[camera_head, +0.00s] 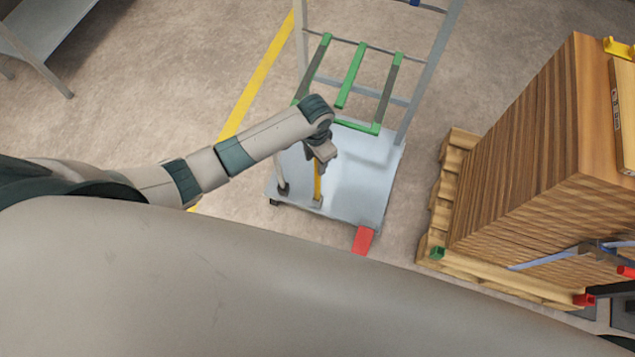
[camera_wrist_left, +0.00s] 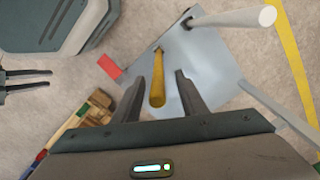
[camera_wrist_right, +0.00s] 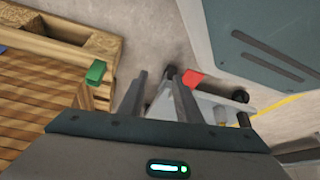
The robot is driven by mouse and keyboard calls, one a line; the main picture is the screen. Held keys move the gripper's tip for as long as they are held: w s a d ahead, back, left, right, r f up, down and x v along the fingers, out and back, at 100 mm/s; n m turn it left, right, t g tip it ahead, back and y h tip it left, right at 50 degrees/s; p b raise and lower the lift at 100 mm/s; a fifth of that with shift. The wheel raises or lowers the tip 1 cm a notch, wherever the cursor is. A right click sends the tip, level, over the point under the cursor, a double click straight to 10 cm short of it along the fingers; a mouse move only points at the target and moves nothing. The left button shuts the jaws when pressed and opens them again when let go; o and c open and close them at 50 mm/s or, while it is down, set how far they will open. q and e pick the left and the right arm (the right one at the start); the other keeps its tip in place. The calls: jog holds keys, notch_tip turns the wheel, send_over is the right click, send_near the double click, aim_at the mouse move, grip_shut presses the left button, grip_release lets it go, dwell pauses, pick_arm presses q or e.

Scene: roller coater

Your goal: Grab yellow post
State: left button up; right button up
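The yellow post (camera_head: 318,184) stands upright near the front edge of the grey cart's base plate (camera_head: 365,165). My left gripper (camera_head: 318,160) is above the post, at its upper end. In the left wrist view the yellow post (camera_wrist_left: 158,80) stands between the two open fingers of my left gripper (camera_wrist_left: 160,95), with gaps on both sides. In the right wrist view my right gripper (camera_wrist_right: 160,90) is open with nothing between its fingers, above the floor by the pallet and cart.
A white post (camera_wrist_left: 235,18) stands beside the yellow one on the cart. A green-and-grey rack (camera_head: 350,75) rises at the cart's back. A wooden stack (camera_head: 540,160) on a pallet (camera_head: 440,215) stands right. A red pedal-like piece (camera_head: 363,240) sticks out in front.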

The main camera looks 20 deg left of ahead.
pick_arm(q)
jog(key=f, duration=0.5)
jog(key=shift+d, duration=0.25)
pick_arm(e)
jog(key=shift+w+r, duration=0.1)
jog(key=shift+w, duration=0.65)
jog(key=shift+s, duration=0.1)
pick_arm(q)
jog(key=shift+c, duration=0.9)
grip_shut()
pick_arm(e)
jog(key=shift+s+f, duration=0.25)
jog(key=shift+s, duration=0.5)
